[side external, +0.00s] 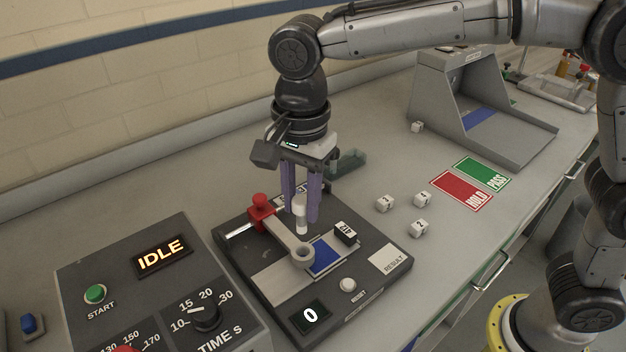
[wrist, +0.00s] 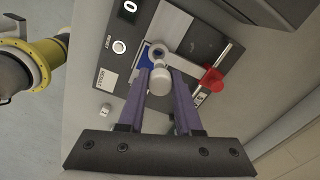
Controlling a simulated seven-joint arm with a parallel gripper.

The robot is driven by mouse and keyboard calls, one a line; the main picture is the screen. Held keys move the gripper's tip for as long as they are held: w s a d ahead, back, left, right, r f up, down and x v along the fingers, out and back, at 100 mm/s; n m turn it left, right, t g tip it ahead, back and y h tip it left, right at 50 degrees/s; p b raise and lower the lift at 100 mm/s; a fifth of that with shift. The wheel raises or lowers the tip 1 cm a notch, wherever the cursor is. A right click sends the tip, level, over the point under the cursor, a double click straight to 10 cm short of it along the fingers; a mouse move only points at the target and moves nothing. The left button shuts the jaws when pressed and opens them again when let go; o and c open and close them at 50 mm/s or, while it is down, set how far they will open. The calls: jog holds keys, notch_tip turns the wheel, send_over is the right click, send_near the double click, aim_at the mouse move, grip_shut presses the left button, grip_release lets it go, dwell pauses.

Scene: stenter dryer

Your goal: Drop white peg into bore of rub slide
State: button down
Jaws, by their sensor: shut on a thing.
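A white peg (side external: 300,214) is held upright between the purple fingers of my gripper (side external: 302,212). In the wrist view my gripper (wrist: 159,88) is shut on the white peg (wrist: 159,82), seen from its top. The rub slide is a grey arm ending in a ring with a bore (side external: 302,256), on a dark tester base (side external: 226,237). In the side view the peg stands behind and above the ring. The ring also shows in the wrist view (wrist: 158,56), just beyond the peg. Whether the peg's lower end touches anything is unclear.
A red knob (side external: 261,205) stands at the tester's left. A black block (side external: 345,233) sits beside the blue cloth (side external: 323,256). Several white cubes (side external: 421,199) lie right of the tester, near the red HOLD card (side external: 461,190). A control panel (side external: 163,290) stands at left.

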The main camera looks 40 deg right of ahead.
aim_at(303, 231)
dwell(0.3)
jog(key=shift+f, duration=2)
jog(key=shift+f, duration=2.3)
dwell(0.8)
jog(key=c, duration=0.5)
grip_release()
jog(key=shift+r, duration=0.1)
